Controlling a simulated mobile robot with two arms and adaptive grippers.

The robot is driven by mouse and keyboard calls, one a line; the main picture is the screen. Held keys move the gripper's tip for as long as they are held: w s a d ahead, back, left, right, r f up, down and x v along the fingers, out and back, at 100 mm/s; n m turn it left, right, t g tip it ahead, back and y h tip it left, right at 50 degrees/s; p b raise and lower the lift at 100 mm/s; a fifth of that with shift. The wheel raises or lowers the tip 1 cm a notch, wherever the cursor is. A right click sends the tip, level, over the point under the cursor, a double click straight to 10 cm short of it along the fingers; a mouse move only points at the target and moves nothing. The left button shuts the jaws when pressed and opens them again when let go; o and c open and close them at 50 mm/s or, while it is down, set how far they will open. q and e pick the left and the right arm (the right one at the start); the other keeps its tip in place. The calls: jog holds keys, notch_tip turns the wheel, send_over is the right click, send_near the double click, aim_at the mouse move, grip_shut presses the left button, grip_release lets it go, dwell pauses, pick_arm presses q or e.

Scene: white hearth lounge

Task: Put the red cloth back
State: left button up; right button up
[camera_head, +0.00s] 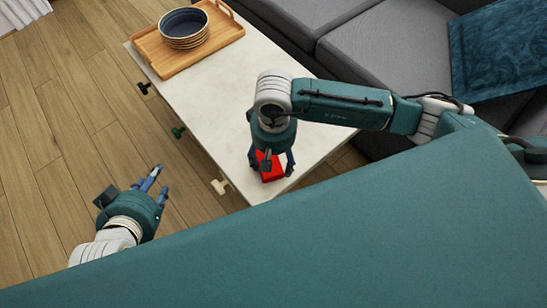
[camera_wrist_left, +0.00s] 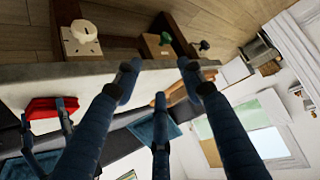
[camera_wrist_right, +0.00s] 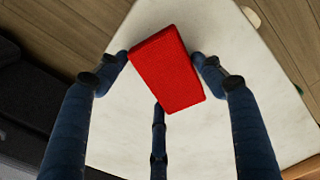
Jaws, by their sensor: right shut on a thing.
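The red cloth (camera_head: 272,172) is a folded, flat block at the near end of the white table. My right gripper (camera_head: 271,165) points down and is shut on it. In the right wrist view the cloth (camera_wrist_right: 168,68) sits between the fingertips (camera_wrist_right: 160,65), over the pale tabletop. Whether it still touches the table is unclear. The cloth (camera_wrist_left: 50,107) also shows at the left of the left wrist view. My left gripper (camera_head: 153,181) is open and empty, over the floor left of the table; its spread fingers (camera_wrist_left: 160,72) show in its wrist view.
The white table (camera_head: 215,95) holds a wooden tray (camera_head: 220,38) with stacked dark bowls (camera_head: 184,28) at its far end. Black (camera_head: 143,88), green (camera_head: 178,132) and white (camera_head: 219,186) knobs stick out along its left side. A grey sofa (camera_head: 375,50) stands behind. Floor at left is clear.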

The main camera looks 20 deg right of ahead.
pick_arm(q)
jog(key=shift+w+r, duration=0.2)
pick_arm(e)
jog(key=shift+f, duration=0.1)
jog(key=o, duration=1)
pick_arm(q)
jog(key=shift+w+d+r+t, duration=0.25)
jog(key=shift+w+r+t, duration=0.15)
jog(key=shift+w+r, duration=0.15)
